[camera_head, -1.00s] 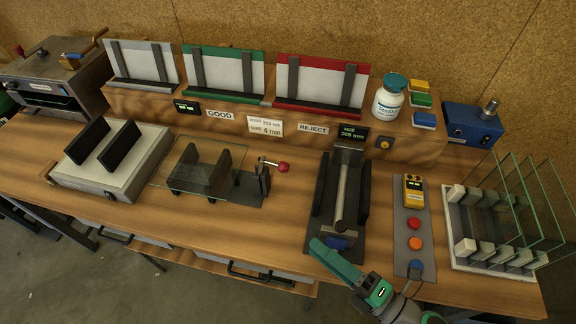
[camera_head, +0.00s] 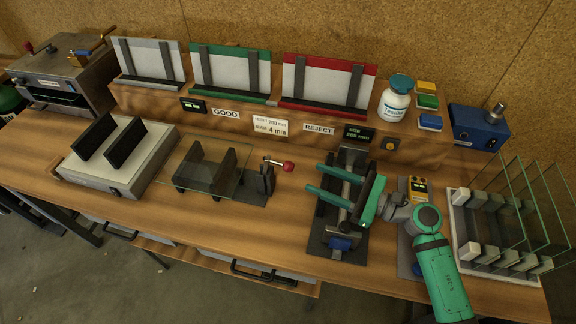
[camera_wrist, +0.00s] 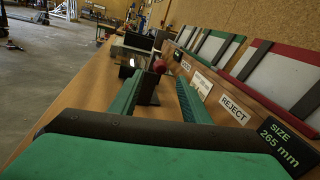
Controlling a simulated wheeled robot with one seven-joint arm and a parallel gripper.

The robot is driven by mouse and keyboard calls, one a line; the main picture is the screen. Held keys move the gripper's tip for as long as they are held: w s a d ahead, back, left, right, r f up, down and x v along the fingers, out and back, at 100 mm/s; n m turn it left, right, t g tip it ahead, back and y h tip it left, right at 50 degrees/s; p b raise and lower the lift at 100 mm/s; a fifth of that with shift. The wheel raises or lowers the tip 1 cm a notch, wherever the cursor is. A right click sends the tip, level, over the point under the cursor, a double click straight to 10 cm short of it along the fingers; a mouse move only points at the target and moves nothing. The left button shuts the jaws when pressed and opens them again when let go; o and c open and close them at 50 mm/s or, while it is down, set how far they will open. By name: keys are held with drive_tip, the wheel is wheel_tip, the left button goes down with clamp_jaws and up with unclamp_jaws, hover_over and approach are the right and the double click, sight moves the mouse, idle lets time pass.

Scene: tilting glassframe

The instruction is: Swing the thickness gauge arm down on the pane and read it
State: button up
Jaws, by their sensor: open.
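The glass pane (camera_head: 232,160) lies across dark supports (camera_head: 190,180) at the table's middle. Right beside it stands the thickness gauge (camera_head: 266,178), whose short arm ends in a red ball knob (camera_head: 288,166). The arm sticks out to the right, away from the pane. My gripper (camera_head: 315,180) is open and empty, its two fingers pointing left toward the knob with a gap between. In the wrist view the red knob (camera_wrist: 159,67) shows ahead, between the open fingers (camera_wrist: 155,98) and beyond their tips. The gauge's reading cannot be made out.
Below my gripper is a dark sizing fixture (camera_head: 335,225) with its SIZE display (camera_head: 358,135) behind. A rack of upright glass panes (camera_head: 530,205) stands right. GOOD and REJECT racks (camera_head: 328,82) line the back shelf.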

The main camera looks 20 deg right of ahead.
sight(289, 167)
drive_tip(key=x, duration=0.9)
drive_tip(key=shift+w+a, duration=0.25)
clamp_jaws()
